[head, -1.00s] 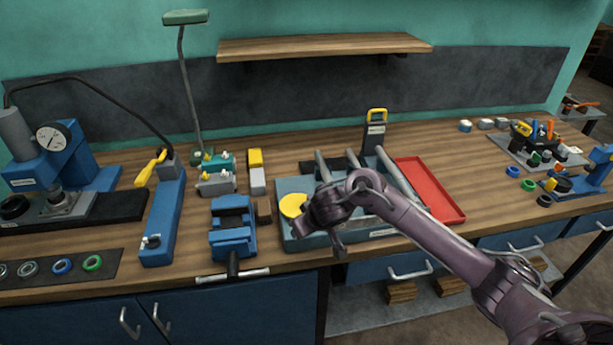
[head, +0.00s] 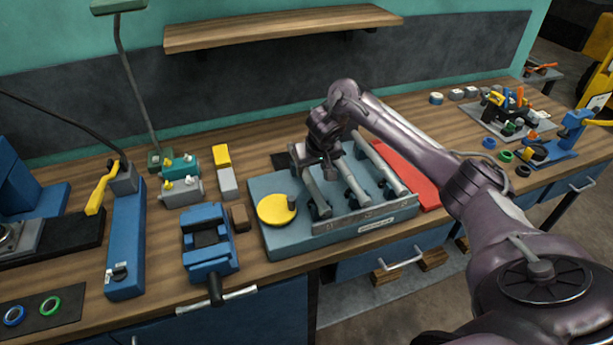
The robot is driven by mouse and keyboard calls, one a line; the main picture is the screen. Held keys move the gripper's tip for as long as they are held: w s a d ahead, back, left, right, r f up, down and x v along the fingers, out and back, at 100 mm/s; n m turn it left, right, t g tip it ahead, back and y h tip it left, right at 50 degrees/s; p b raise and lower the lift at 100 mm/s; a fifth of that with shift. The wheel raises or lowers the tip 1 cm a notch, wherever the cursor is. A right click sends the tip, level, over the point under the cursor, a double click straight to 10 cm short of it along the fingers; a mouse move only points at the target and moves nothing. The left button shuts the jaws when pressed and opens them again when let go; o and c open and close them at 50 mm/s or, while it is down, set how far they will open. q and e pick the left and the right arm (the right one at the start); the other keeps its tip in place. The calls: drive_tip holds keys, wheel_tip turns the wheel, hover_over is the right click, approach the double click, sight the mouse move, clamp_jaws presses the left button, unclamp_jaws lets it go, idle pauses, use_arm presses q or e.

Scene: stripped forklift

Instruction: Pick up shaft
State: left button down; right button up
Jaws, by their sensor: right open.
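Grey metal shafts lie side by side, sloping, in a blue-grey rack (head: 275,240) on the bench. The left shaft (head: 318,197) is partly hidden by my right gripper at its upper end. The middle shaft (head: 355,184) and the right shaft (head: 384,170) lie to its right. My right gripper (head: 312,174) points down over the upper part of the left shaft. It is open; its fingertips are small and partly hidden, so I cannot tell whether they touch the shaft. My left gripper is not in view.
A yellow disc (head: 276,209) sits on the rack's left part. A blue vise (head: 208,240) stands left of the rack. A red tray (head: 408,172) lies to the right, partly behind my arm. A wooden shelf (head: 285,27) hangs above.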

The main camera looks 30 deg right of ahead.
sight(307, 173)
drive_tip(key=x, duration=0.4)
drive_tip(key=shift+w+a+p, duration=0.2)
drive_tip(key=shift+a+p, duration=0.05)
drive_tip(key=shift+p, duration=0.1)
drive_tip(key=shift+w+f, duration=0.15)
drive_tip(key=shift+f, duration=0.15)
clamp_jaws()
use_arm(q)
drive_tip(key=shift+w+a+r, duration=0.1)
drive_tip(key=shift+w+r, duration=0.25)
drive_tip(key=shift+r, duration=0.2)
use_arm(e)
drive_tip(key=shift+w+d+r, duration=0.1)
drive_tip(key=shift+r, duration=0.1)
